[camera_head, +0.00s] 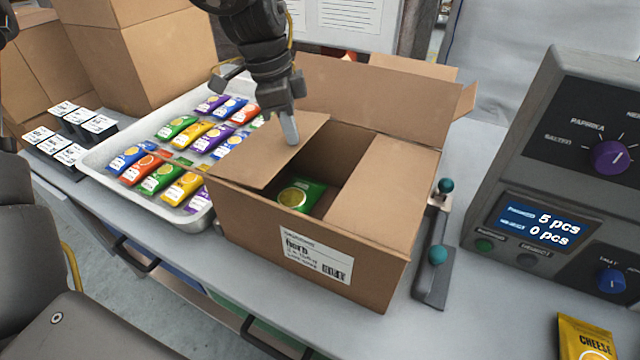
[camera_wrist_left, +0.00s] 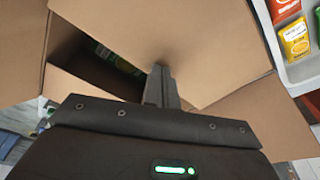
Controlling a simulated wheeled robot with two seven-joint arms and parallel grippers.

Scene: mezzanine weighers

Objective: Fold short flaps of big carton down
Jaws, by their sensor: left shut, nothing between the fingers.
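The big carton (camera_head: 240,224) stands open on the bench, with a label on its front wall. Its left short flap (camera_head: 255,155) leans inward over the opening; it also fills the upper middle of the left wrist view (camera_wrist_left: 205,40). The right short flap (camera_head: 385,180) lies folded in, about level. The long back flap (camera_head: 365,95) stands up. A green packet (camera_head: 302,194) shows inside through the gap between the short flaps. My left gripper (camera_head: 291,132) is shut and empty, its fingertips pointing down at the left flap, seemingly touching it near its inner edge. My right gripper is out of view.
A metal tray (camera_head: 100,158) of coloured packets is left of the carton. A bracket with teal knobs (camera_head: 436,255) and a control box (camera_head: 545,160) stand to the right. A yellow cheese packet (camera_head: 585,338) lies at front right. Closed cartons (camera_head: 140,45) stand behind left.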

